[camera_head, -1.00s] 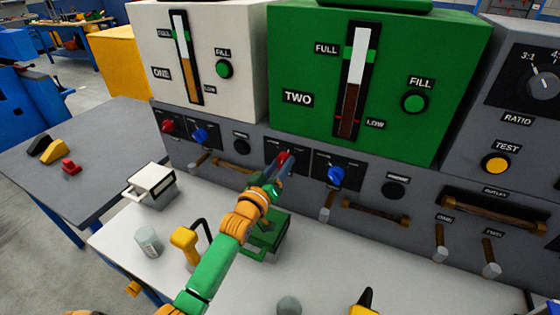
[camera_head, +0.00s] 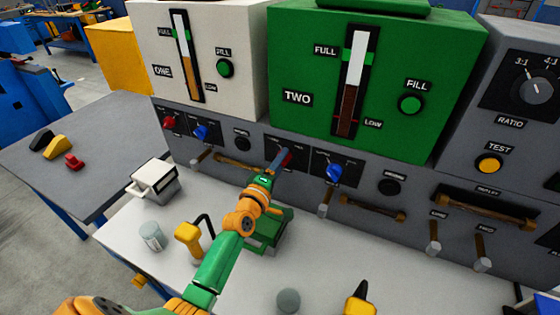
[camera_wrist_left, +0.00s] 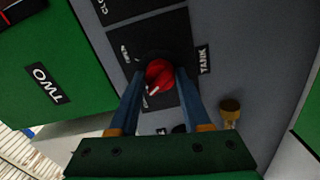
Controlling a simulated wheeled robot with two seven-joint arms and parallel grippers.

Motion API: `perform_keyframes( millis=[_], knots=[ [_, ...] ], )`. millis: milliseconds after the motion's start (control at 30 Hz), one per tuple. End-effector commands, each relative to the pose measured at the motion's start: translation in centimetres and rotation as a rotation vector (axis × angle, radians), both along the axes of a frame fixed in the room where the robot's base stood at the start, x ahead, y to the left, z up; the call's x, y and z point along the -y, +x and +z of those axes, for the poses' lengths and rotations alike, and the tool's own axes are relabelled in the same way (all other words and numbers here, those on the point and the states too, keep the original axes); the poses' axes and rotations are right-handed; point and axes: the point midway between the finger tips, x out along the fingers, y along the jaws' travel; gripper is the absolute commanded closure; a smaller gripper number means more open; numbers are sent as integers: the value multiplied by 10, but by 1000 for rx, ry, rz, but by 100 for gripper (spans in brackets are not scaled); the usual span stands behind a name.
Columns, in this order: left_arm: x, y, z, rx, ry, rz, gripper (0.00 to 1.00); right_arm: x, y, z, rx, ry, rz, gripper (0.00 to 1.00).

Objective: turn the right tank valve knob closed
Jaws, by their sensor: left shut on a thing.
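The green tank marked TWO (camera_head: 300,65) stands on the right of the white tank marked ONE (camera_head: 145,30). Below the green tank, a red valve knob (camera_head: 289,160) sits on a black plate on the grey panel. My left gripper (camera_head: 284,157) reaches it, and its fingers hide most of the knob in the head view. In the left wrist view, the red knob (camera_wrist_left: 160,72) lies between the fingertips of my left gripper (camera_wrist_left: 158,82), which is shut on it. A white pointer mark shows on the knob. My right gripper is not in view.
A blue knob (camera_head: 334,171) is close to the right of my left gripper. A wooden handle (camera_head: 375,210) juts out below it. A green block-like device (camera_head: 268,232), a glass jar (camera_head: 151,236) and a yellow tool (camera_head: 190,240) stand on the white bench (camera_head: 205,205).

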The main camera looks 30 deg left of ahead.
Motion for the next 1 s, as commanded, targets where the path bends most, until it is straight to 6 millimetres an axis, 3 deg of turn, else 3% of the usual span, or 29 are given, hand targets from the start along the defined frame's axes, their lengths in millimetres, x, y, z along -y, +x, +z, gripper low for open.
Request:
perform_keyframes(
  millis=[400, 967, 1000],
  knots=[
    [0, 1, 3, 15, -171, -1, 100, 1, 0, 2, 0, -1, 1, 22],
    [0, 1, 3, 17, -196, 0, 100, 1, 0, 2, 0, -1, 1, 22],
    [0, 1, 3, 18, -196, 0, 44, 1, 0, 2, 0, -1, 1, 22]
  ],
)
